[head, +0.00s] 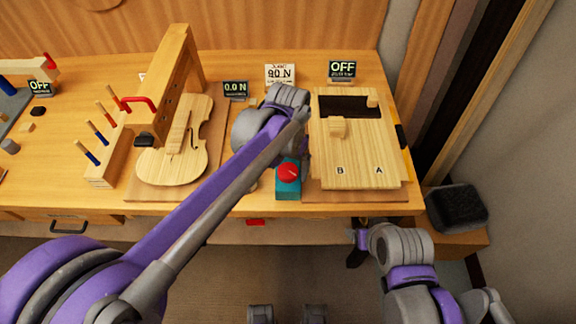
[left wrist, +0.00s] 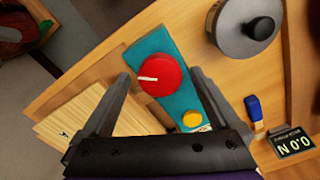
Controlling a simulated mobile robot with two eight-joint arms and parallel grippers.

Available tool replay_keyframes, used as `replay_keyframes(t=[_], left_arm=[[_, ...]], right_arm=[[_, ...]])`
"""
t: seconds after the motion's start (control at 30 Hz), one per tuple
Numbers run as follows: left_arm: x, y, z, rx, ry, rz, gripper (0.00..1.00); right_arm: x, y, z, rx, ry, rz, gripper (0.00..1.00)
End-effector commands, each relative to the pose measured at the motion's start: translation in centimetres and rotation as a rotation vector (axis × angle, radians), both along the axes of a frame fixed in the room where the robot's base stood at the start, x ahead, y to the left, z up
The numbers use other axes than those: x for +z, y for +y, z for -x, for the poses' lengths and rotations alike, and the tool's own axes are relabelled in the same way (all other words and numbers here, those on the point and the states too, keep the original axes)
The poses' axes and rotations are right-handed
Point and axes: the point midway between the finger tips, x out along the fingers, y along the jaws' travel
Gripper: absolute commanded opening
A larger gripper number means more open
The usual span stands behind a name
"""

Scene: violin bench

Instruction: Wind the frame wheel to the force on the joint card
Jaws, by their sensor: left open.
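The joint card (head: 280,74) stands at the back of the bench and appears to read 90 N. A readout (head: 236,90) left of it shows 0.0 N; it also shows in the left wrist view (left wrist: 291,143). A teal box (head: 288,191) carries a red round knob (head: 288,171) with a white pointer line. My left gripper (left wrist: 160,78) is open, its fingers on either side of the red knob (left wrist: 161,75), without visible contact. I cannot tell which part is the frame wheel. My right gripper (head: 357,246) hangs in front of the bench; its opening is unclear.
A wooden frame (head: 172,70) with a red handle (head: 138,103) spans a violin body (head: 190,155). A wooden panel marked A and B (head: 358,155) lies right. A grey disc with a black knob (left wrist: 232,32) is near the teal box. Two displays read OFF (head: 342,69).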

Motion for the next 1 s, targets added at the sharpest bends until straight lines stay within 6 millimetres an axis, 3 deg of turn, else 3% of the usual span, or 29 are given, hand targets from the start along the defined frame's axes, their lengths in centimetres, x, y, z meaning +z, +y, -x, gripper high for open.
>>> replay_keyframes(t=[0.17, 0.6, 0.8, 1.0], left_arm=[[1.4, 0.0, 0.0, 0.000, 0.000, 0.000, 0.96], [9.5, 0.0, 0.0, 0.000, 0.000, 0.000, 0.96], [10.8, 0.0, 0.0, 0.000, 0.000, 0.000, 0.96], [10.8, 0.0, 0.0, 0.000, 0.000, 0.000, 0.96]], right_arm=[[0.1, 0.0, 0.0, 0.000, -0.001, 0.000, 0.72], [0.8, 0.0, -0.2, 0.000, -0.004, 0.000, 0.72], [0.9, 0.0, -0.3, 0.000, -0.005, 0.000, 0.72], [0.9, 0.0, -0.2, 0.000, -0.005, 0.000, 0.72]])
